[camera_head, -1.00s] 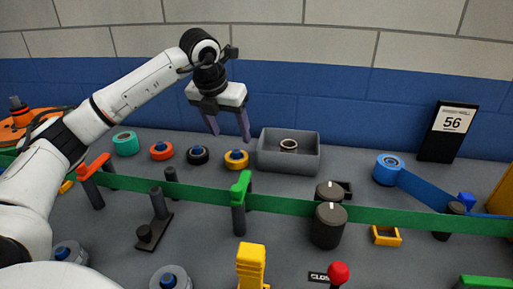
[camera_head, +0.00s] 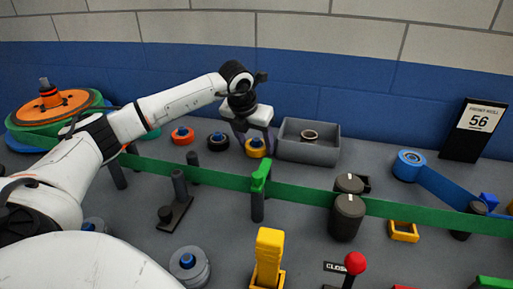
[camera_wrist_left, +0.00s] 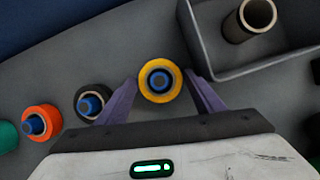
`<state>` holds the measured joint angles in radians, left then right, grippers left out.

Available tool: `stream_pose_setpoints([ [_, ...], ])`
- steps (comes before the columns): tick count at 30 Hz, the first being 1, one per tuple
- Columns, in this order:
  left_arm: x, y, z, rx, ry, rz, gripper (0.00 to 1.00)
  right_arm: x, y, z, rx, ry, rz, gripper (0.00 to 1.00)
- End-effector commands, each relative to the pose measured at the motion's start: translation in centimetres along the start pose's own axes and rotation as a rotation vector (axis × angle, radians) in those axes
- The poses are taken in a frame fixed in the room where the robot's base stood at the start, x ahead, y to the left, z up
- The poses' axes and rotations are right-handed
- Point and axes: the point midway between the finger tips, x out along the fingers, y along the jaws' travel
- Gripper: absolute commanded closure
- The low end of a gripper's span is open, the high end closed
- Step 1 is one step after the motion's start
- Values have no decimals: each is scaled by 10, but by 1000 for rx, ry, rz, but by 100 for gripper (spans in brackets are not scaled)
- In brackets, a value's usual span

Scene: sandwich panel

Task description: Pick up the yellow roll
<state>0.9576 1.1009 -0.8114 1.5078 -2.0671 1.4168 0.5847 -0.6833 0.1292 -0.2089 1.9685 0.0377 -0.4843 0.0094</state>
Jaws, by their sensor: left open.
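The yellow roll (camera_head: 256,149) with a blue core stands on the grey table, just left of the grey bin. It also shows in the left wrist view (camera_wrist_left: 160,92), between the purple fingers. My left gripper (camera_head: 254,148) is open and lowered over the yellow roll, with one finger on each side of it. In the left wrist view (camera_wrist_left: 162,88) gaps show between the fingers and the roll. My right gripper is not in view.
A black roll (camera_head: 218,141) and an orange roll (camera_head: 182,136) stand to the left. A grey bin (camera_head: 322,152) holding a brown-rimmed cylinder (camera_head: 309,136) stands close on the right. A green band (camera_head: 300,192) runs across in front.

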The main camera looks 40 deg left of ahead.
Motion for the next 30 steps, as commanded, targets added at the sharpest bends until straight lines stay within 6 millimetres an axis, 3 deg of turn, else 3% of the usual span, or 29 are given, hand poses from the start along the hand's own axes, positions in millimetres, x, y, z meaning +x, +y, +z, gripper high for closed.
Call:
stream_pose_setpoints([
  [2, 0, 0, 0, 0, 0, 0, 39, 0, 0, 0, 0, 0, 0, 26],
  [8, 0, 0, 0, 0, 1, 0, 72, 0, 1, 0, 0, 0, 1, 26],
  [17, -6, 0, 3, -1, -1, -1, 72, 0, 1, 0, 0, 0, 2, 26],
  [30, -79, -1, 34, 0, -3, -2, 72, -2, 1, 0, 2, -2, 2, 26],
])
